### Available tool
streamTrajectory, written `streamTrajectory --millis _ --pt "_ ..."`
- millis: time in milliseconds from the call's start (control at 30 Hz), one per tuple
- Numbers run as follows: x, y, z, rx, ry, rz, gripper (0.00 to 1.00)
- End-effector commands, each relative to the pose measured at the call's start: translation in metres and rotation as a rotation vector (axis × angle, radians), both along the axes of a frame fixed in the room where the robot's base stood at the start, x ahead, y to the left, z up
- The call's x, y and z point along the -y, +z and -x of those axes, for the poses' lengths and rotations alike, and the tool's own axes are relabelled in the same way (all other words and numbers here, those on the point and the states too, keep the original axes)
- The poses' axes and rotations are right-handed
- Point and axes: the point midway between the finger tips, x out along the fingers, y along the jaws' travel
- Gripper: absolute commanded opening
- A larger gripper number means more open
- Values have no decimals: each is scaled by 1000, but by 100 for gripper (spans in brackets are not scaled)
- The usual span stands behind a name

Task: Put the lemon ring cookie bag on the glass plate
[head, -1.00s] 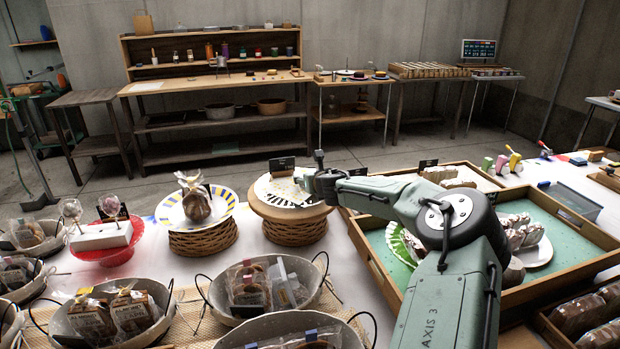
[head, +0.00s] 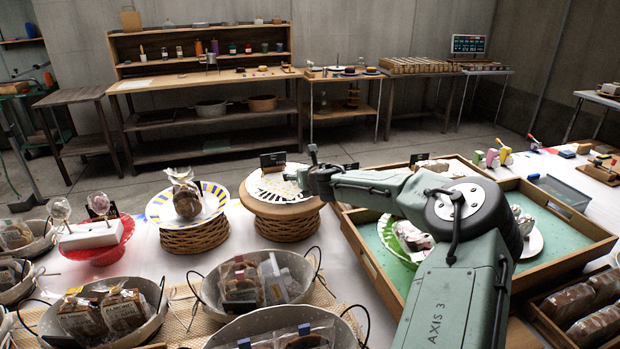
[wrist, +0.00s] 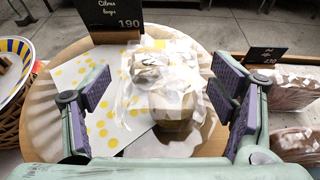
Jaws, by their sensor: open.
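My gripper (wrist: 168,95) is open, with purple-padded fingers on either side of a clear bag with pale contents. This bag (wrist: 158,72) appears to be the lemon ring cookie bag, and both pads look apart from it. It is above a round wooden stand (wrist: 205,145) with a yellow-dotted white sheet. In the head view my gripper (head: 307,180) is at the stand's right side, and the bag cannot be made out there.
A "Citrus loops 190" sign (wrist: 117,20) stands behind the bag. A striped plate (head: 212,200) on a wicker stand is left. Wire-handled bowls (head: 205,290) of bagged cookies are in front. A wooden tray with a green base (head: 375,265) lies right, under my arm.

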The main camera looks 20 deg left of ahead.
Motion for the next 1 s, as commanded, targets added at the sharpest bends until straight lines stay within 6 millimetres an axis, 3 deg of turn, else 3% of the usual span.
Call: streamTrajectory --millis 300,467,1000 --pt "38 24 50 3 0 4 78" --pt "49 33 67 1 0 2 78" --pt "49 37 76 -3 5 -7 78"
